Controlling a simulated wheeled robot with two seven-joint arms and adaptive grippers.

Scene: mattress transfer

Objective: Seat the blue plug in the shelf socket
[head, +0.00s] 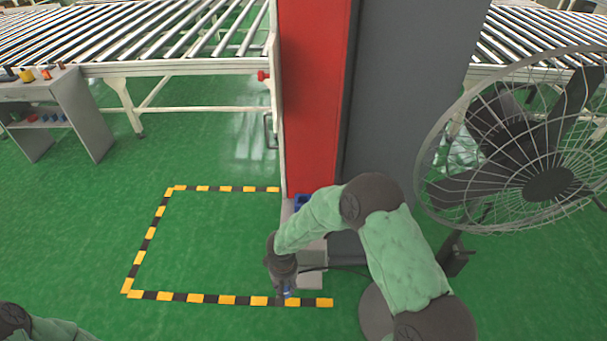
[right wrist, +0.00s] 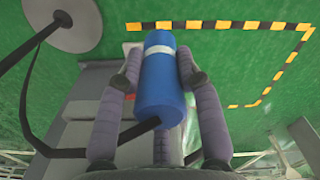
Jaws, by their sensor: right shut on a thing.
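The blue plug (right wrist: 162,85) is a blue cylinder with a pale band, held between the two fingers of my right gripper (right wrist: 160,68) in the right wrist view. A black cable (right wrist: 100,150) runs from near its lower end off to the left. In the head view my right gripper (head: 285,288) points down over the striped floor line, with a small bit of the plug (head: 288,294) showing. A blue part (head: 300,201) sits at the foot of the red panel, partly behind my right arm; I cannot tell if it is the socket. My left gripper is out of view.
A tall red panel (head: 313,95) and grey panel (head: 405,90) stand behind my right arm. A caged fan (head: 548,184) stands at right. Roller conveyors (head: 150,40) run along the back, with a grey table (head: 80,110) at left. Floor inside the striped outline (head: 150,232) is clear.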

